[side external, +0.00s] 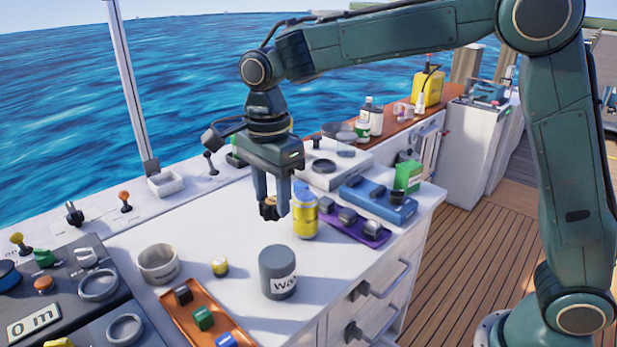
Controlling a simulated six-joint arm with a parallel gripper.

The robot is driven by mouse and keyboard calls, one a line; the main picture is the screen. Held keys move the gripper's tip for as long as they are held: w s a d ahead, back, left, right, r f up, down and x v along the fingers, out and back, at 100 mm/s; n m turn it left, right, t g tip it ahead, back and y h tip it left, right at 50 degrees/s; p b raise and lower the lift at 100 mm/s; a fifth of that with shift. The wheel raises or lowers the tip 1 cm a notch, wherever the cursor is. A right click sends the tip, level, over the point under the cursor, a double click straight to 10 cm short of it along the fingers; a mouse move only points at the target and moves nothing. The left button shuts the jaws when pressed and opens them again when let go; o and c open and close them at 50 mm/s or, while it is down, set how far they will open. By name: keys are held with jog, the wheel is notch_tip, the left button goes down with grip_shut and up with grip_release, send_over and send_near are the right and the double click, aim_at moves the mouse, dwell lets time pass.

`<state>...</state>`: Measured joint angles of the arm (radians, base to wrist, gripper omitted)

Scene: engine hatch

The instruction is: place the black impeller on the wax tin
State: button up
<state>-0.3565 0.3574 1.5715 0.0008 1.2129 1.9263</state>
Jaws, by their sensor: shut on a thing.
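My gripper (273,207) points down above the white counter and is shut on a small dark piece (268,208), which looks like the black impeller with a brownish side. The fingers hide part of it. The wax tin (278,272) is a grey cylinder with a white label reading "wa". It stands upright on the counter, below and in front of the gripper in the picture. Its top is bare. The held piece is apart from the tin, higher in the picture.
A yellow can (305,215) stands close to the right of my gripper. A purple tray (355,228) and a blue tray (378,203) lie further right.

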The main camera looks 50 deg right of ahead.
aim_at(274, 217)
jog(key=shift+f, duration=2.4)
jog(key=shift+f, duration=2.15)
jog(key=shift+f, duration=0.15)
jog(key=o, duration=1)
notch_tip(274, 217, up, 12)
jog(key=shift+f, duration=0.1)
jog(key=shift+r, duration=0.3)
